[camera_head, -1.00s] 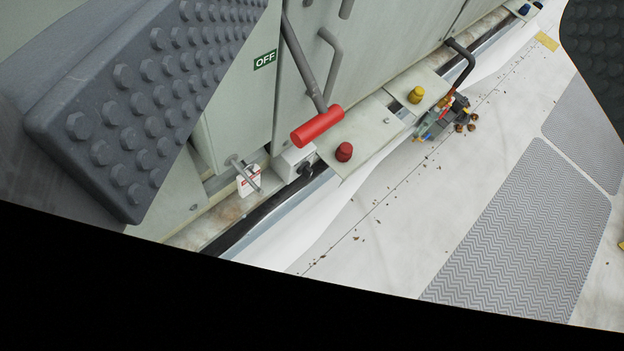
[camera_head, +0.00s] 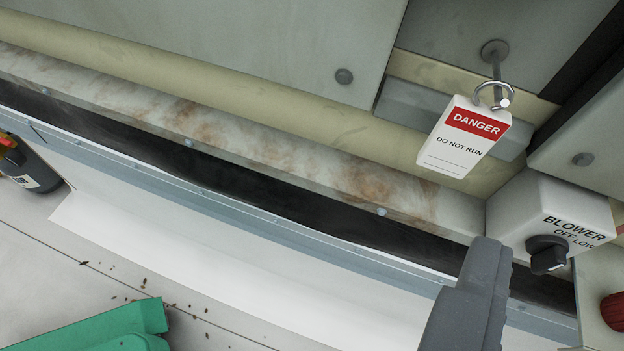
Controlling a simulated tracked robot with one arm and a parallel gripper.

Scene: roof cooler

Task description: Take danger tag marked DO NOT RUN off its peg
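The danger tag (camera_head: 465,140) is a white card with a red DANGER band and the words DO NOT RUN. It hangs by a metal ring (camera_head: 484,90) around a short metal peg (camera_head: 495,70), which sticks out from a round base on the pale panel at the upper right. A dark grey piece (camera_head: 468,300) rises from the bottom edge, below the tag and apart from it. It looks like part of my gripper, but I cannot be sure. No second fingertip shows, so I cannot see whether the gripper is open. Nothing is seen touching the tag.
A white BLOWER switch box (camera_head: 550,208) with a black knob (camera_head: 547,254) is close at the tag's lower right. A red button (camera_head: 613,311) is at the right edge.

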